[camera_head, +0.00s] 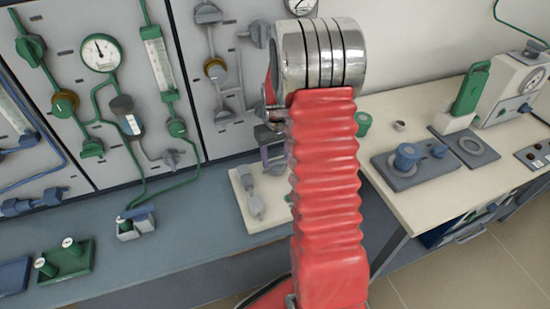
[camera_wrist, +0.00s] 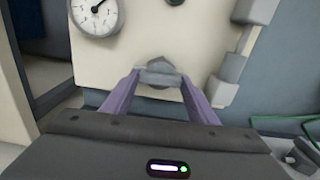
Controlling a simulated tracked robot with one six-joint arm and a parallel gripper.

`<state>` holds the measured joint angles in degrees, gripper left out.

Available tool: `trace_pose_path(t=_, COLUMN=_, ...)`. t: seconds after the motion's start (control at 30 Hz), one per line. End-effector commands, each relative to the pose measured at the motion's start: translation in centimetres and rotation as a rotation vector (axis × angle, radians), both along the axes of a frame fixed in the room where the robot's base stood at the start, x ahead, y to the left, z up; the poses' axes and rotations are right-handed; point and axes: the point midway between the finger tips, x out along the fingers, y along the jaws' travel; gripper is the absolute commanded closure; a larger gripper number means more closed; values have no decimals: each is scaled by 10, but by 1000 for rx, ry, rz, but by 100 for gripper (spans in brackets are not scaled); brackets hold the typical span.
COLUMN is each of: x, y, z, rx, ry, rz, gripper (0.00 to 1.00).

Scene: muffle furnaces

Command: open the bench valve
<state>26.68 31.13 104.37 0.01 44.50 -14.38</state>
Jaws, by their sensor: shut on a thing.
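The bench valve shows in the wrist view as a grey knob (camera_wrist: 158,70) on a cream plate (camera_wrist: 196,30). My gripper (camera_wrist: 158,77), with purple fingers, is shut on this knob, one finger at each side. In the head view my gripper (camera_head: 274,158) is over the cream plate (camera_head: 246,212) on the bench, behind my red arm. There the knob itself is hidden, and my arm covers the plate's right part. I cannot tell from the knob how far the valve is turned.
A round gauge (camera_wrist: 95,14) is at the plate's upper left, and grey fittings (camera_wrist: 232,68) run along its right side. Panels with green pipes and a gauge (camera_head: 101,53) stand behind the bench. A green tray (camera_head: 68,264) lies at the left front. A cream side bench (camera_head: 405,200) is to the right.

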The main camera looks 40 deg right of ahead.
Motion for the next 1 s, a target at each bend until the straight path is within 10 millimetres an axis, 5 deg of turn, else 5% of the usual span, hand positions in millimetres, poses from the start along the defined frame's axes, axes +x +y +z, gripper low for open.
trace_pose_path(t=0.57, x=0, y=1, z=0, rx=1, ry=0, rz=-56, gripper=69)
trace_pose_path(t=0.6, x=0, y=1, z=0, rx=1, ry=0, rz=-56, gripper=44)
trace_pose_path(t=0.83, x=0, y=0, z=0, rx=0, ry=0, rz=-55, gripper=28)
trace_pose_path(t=1.0, x=0, y=0, z=0, rx=0, ry=0, rz=-55, gripper=28)
